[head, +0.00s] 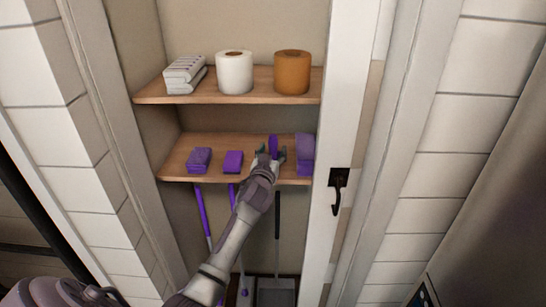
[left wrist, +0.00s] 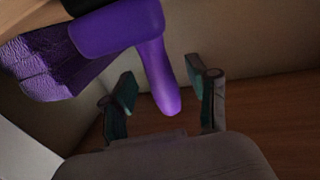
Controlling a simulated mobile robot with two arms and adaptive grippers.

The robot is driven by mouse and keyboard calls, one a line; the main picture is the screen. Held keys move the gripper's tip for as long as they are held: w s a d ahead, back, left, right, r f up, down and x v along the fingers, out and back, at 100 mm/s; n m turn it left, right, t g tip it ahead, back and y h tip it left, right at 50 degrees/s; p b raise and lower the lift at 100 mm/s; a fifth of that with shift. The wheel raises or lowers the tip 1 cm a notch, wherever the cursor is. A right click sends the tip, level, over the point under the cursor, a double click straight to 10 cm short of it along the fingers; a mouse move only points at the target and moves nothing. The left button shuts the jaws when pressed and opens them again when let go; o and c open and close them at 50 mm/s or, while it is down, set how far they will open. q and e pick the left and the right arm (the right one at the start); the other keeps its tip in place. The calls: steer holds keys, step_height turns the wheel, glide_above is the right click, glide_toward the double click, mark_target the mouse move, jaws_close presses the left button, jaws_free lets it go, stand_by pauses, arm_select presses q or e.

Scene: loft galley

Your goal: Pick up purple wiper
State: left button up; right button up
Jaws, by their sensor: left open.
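The purple wiper (head: 273,144) is on the middle shelf of the closet, partly hidden by my gripper. In the left wrist view, its purple handle (left wrist: 158,75) extends from a broad purple part with a black piece at the top edge. My left gripper (head: 271,154) reaches in over the middle shelf with its fingers parted. In the left wrist view, the handle's end lies between the two open fingers (left wrist: 165,95), with gaps visible on both sides. My right gripper is not in view.
The middle shelf (head: 180,176) also holds folded purple cloth (head: 199,160), a purple block (head: 233,162) and a purple stack (head: 305,154) close beside the wiper. Paper rolls stand on the upper shelf (head: 150,97). A white door edge with a black handle (head: 338,183) borders the right.

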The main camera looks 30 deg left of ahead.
arm_select(q)
steer(key=shift+x, duration=0.75)
steer(key=shift+s+f, duration=0.1)
steer(key=shift+c, duration=0.7)
jaws_close()
